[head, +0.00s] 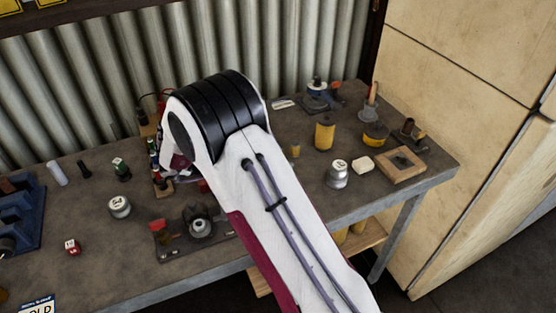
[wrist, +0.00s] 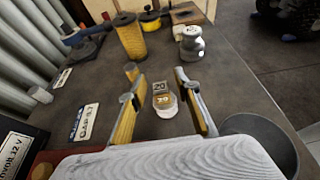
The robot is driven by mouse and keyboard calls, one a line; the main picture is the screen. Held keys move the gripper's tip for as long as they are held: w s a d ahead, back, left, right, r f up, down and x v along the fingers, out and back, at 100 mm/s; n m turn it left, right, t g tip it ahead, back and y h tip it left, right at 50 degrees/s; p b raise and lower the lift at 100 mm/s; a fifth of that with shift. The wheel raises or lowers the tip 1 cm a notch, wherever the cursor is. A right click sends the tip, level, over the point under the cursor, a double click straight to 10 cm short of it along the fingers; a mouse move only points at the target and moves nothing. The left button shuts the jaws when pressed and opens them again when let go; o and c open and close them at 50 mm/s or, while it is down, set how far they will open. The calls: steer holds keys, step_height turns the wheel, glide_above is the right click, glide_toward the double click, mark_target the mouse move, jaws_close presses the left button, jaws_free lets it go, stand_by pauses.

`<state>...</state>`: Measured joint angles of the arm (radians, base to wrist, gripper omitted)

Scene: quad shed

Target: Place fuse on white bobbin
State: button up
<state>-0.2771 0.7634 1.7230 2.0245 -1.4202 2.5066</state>
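In the wrist view my gripper (wrist: 160,77) is open, with its yellow-padded fingers apart. A small pale piece with amber faces marked with numbers (wrist: 162,98), which looks like the fuse, stands between the fingers with gaps on both sides. My arm hides it in the head view. A whitish, waisted, round-topped piece (wrist: 192,42) stands farther off, beyond the right finger; it may be the white bobbin. It also shows in the head view (head: 338,176), right of my arm. Its top looks bare. My gripper is hidden in the head view.
A tall yellow cylinder (head: 325,133) and a small yellow one (head: 295,151) stand behind the whitish piece. A cream block (head: 361,164) and wooden tray (head: 382,172) lie to its right. A grey round cup (wrist: 262,137) is near my gripper. A corrugated wall (head: 90,80) backs the bench.

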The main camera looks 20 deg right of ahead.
steer(key=v, duration=1.2)
steer(key=shift+f, duration=0.1)
stand_by(0.4)
